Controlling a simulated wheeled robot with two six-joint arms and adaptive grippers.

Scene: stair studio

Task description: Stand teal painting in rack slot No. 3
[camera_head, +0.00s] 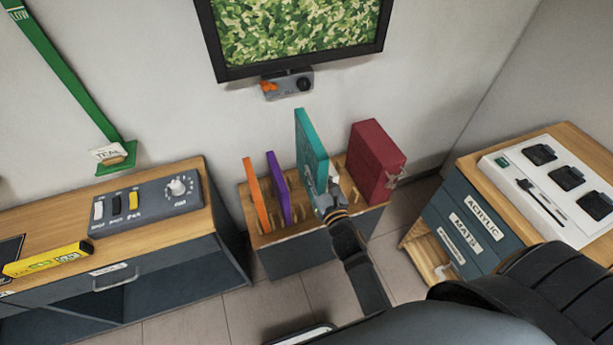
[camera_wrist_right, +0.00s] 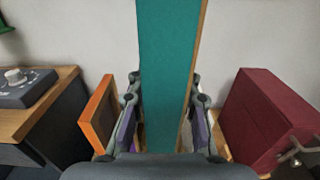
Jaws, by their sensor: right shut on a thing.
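The teal painting (camera_head: 311,147) stands nearly upright above the wooden rack (camera_head: 310,264), between the purple and red paintings. My right gripper (camera_head: 328,198) is shut on its near edge. In the right wrist view the teal painting (camera_wrist_right: 168,75) runs up between the two fingers (camera_wrist_right: 165,115). Its lower end is hidden by the gripper, so I cannot tell whether it sits in a slot. No slot numbers are readable. My left gripper is not in view.
An orange painting (camera_head: 256,196), a purple painting (camera_head: 278,188) and a thick red painting (camera_head: 375,160) stand in the rack. A control-box cabinet (camera_head: 160,270) is left of it; a drawer cabinet (camera_head: 468,225) is right. A framed screen (camera_head: 300,30) hangs above.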

